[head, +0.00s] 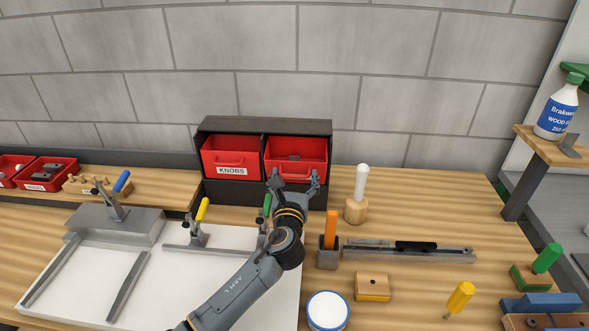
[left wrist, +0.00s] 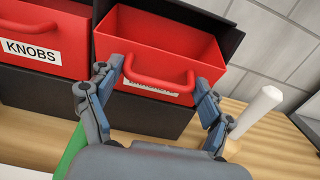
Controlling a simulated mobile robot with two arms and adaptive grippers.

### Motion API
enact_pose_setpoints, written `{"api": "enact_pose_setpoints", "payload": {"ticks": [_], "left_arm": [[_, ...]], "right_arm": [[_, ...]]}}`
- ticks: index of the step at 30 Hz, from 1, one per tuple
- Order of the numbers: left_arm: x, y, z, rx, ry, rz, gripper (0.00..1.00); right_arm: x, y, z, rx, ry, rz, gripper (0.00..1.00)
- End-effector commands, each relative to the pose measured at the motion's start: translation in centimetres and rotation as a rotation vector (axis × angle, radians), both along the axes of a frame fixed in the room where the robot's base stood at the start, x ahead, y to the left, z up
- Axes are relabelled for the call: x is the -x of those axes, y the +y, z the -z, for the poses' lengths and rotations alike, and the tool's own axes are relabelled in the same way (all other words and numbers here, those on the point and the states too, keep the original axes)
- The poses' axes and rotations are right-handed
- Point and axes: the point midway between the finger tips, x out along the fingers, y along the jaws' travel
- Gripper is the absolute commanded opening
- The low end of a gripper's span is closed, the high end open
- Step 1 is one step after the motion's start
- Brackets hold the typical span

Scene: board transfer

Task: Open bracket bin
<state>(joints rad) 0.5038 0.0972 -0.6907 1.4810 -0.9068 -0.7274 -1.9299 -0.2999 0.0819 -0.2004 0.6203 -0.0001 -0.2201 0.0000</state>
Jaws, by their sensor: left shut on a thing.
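The bracket bin (head: 296,150) is the right one of two red bins in a black cabinet (head: 265,126). My right gripper is not in view.
The KNOBS bin (head: 232,152) sits just left. A white board (head: 205,262) with clamps lies below my left arm. A white-topped wooden mallet (head: 357,195) and an orange-handled tool (head: 331,230) stand to the right. A brick wall is behind the cabinet.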

Motion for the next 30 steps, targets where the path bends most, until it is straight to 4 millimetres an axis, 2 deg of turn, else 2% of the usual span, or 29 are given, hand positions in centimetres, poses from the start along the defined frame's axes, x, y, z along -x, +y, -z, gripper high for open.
{"api": "enact_pose_setpoints", "payload": {"ticks": [1,3,18,30], "left_arm": [[0.4,0.0,1.2,-0.003,0.021,-0.001,0.23],[0.6,0.0,1.4,-0.002,0.022,-0.001,0.23],[1.6,0.0,2.8,-0.001,0.022,-0.001,0.23],[1.8,0.0,3.1,-0.002,0.021,0.000,0.23]], "right_arm": [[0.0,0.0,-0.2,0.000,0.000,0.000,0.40],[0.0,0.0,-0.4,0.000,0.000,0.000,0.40],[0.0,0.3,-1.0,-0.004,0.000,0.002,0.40],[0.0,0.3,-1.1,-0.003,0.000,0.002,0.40]]}}
